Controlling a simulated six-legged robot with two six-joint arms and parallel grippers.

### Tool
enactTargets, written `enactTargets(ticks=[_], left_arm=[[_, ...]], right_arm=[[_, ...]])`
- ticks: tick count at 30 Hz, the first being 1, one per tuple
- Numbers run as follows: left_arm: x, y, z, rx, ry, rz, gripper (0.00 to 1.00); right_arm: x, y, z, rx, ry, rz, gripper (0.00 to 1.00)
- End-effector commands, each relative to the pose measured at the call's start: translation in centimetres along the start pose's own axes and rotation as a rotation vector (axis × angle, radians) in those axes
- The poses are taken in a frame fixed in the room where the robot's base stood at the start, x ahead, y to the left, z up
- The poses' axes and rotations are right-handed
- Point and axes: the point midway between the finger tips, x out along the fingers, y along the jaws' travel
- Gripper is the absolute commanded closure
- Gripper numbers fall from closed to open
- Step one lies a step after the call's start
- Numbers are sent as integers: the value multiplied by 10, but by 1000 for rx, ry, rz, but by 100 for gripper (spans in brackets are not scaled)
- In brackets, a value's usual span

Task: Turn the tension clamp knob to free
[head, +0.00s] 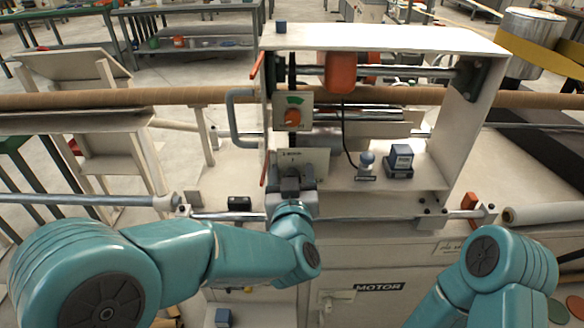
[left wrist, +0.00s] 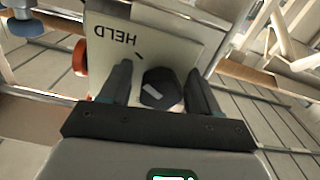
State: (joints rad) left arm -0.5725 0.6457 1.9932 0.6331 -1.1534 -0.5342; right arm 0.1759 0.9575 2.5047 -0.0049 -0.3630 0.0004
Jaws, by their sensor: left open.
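The tension clamp knob (left wrist: 160,88) is black with a white mark and sits on a pale plate (left wrist: 150,38). The plate carries the word HELD, upside down in the left wrist view, and a short black tick near the knob. My left gripper (left wrist: 160,80) is open, with one finger on each side of the knob; I cannot tell if they touch it. In the head view my left gripper (head: 290,188) is in front of the plate (head: 312,160) and hides the knob. My right gripper is out of view; only its arm shows at the lower right.
An orange knob (head: 292,117) on another panel is just above the plate. A grey curved handle (head: 238,118) stands to its left. A long brown tube (head: 190,96) runs behind.

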Motion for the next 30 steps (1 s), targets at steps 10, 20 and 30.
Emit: enactTargets(ticks=[10,20,30], left_arm=[[8,0,0,0,0,-1,38],[8,0,0,0,1,-1,94],[8,-1,1,-60,5,-1,94]], right_arm=[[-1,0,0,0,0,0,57],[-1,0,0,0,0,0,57],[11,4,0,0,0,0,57]])
